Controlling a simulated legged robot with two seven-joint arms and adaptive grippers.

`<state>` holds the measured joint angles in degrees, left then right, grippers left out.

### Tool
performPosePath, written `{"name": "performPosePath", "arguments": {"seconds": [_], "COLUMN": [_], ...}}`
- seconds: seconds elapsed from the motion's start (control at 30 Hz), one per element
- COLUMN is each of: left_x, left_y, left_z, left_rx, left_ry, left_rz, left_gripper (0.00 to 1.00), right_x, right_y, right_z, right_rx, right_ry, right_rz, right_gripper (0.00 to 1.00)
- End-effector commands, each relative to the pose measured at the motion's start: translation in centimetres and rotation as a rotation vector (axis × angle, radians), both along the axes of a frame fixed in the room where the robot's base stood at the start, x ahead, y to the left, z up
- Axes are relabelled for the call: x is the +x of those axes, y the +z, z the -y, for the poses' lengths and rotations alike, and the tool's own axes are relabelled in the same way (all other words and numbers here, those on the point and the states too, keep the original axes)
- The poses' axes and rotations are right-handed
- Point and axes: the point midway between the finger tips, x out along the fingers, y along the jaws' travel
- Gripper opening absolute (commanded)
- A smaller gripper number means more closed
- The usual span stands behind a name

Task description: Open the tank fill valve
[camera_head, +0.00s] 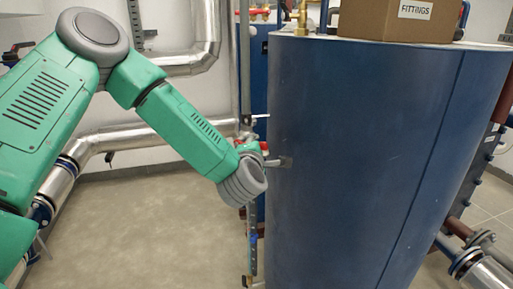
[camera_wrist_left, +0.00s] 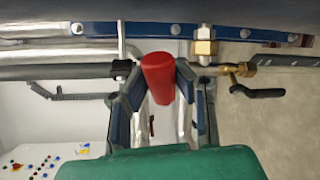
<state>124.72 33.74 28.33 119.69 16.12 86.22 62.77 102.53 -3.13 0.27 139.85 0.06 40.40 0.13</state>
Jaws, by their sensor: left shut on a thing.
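The red handle (camera_wrist_left: 158,77) of a valve, which I take to be the tank fill valve, stands in the middle of the left wrist view. My left gripper (camera_wrist_left: 157,90) has a finger on each side of the handle and is shut on it. The valve body behind the handle is mostly hidden. In the head view my left arm reaches to the left side of the blue tank (camera_head: 365,150), where a bit of red (camera_head: 264,146) shows by the wrist. The fingers are hard to make out there. My right gripper is in neither view.
A cardboard box (camera_head: 398,20) labelled FITTINGS sits on the tank top. Brass fittings (camera_wrist_left: 204,47) and a black lever (camera_wrist_left: 257,91) are right of the red handle in the wrist view. Silver pipes (camera_head: 130,135) run along the wall. The floor (camera_head: 140,220) at left is clear.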

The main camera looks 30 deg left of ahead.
Motion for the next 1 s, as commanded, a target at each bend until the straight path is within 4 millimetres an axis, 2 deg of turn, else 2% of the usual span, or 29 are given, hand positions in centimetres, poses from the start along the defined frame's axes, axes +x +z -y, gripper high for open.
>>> {"name": "performPosePath", "arguments": {"seconds": [0.2,1.0], "left_x": [-0.1,-0.1], "left_y": [1.2,3.8], "left_z": [-0.1,-2.0], "left_rx": [-0.121,-0.486], "left_ry": [-0.003,0.004], "left_rz": [0.015,0.054], "left_gripper": [0.0,0.0], "right_x": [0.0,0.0], "right_y": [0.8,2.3], "right_z": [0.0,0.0], "right_rx": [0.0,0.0], "right_ry": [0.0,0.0], "right_rz": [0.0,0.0], "right_gripper": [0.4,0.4]}}
